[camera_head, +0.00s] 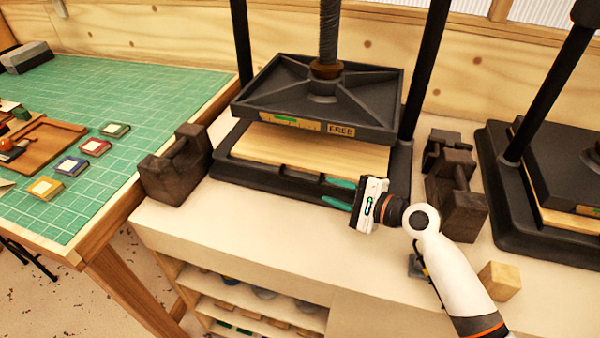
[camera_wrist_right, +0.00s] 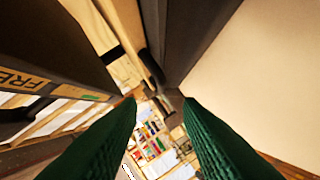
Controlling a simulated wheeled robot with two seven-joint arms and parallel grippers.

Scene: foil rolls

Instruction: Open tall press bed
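The tall press stands at the back centre, with a dark platen (camera_head: 325,100) marked FREE on a thick screw. The platen is raised above the bed, with a gap between them. The bed is a pale wooden board (camera_head: 290,150) on a dark base (camera_head: 235,172), with a dark handle-like bar at its front edge. My right gripper (camera_head: 328,193) is at the front right of the bed, its two green fingers apart and pointing left. In the right wrist view the fingers (camera_wrist_right: 160,102) are spread with nothing visible between them. I cannot tell whether they touch the bed. My left gripper is out of view.
Dark weights (camera_head: 175,165) stand left of the press, and more (camera_head: 455,190) stand right of it. A second press (camera_head: 560,160) is at the far right. A small wooden block (camera_head: 500,280) lies near my right arm. The white bench top (camera_head: 240,240) in front is mostly clear.

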